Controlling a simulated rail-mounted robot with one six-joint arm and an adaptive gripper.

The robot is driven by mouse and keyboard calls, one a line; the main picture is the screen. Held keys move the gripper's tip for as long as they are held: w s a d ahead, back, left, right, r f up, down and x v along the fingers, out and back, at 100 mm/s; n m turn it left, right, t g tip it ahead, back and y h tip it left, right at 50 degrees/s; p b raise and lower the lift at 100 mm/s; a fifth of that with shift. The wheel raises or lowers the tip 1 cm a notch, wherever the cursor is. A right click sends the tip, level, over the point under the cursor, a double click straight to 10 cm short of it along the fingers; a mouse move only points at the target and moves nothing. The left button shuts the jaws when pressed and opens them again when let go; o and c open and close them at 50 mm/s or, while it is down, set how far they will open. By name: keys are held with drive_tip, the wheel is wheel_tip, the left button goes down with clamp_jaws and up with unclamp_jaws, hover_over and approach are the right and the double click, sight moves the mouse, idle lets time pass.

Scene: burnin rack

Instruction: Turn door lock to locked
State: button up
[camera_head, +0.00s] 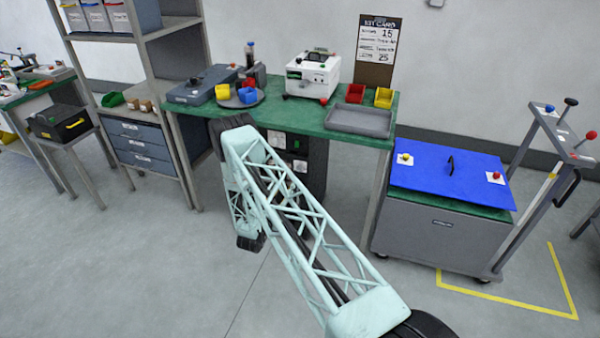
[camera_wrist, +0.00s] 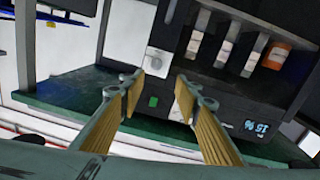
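My gripper (camera_wrist: 160,92) is open in the wrist view. Its two yellow-brown ribbed fingers are apart with nothing between them. In the head view my arm crosses in front of the green bench, and I cannot make out the gripper.
The black unit also has several light levers or handles, an orange-marked part (camera_wrist: 277,54), a green button (camera_wrist: 153,101) and a lit display (camera_wrist: 257,128). In the head view, a dark cabinet (camera_head: 299,167) stands under the green bench (camera_head: 350,138). A blue-topped cart (camera_head: 445,185) stands right.

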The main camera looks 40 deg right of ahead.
sight(298, 169)
drive_tip(key=shift+s+d+f, duration=0.1)
drive_tip(key=shift+s+f, duration=0.2)
drive_tip(key=shift+s, duration=0.15)
drive_tip(key=shift+d, duration=0.15)
drive_tip(key=shift+b+x, duration=1.1)
drive_tip(key=shift+x, duration=5.7)
drive_tip(key=shift+r, duration=0.1)
drive_tip(key=shift+c, duration=0.5)
drive_tip(key=c, duration=0.7)
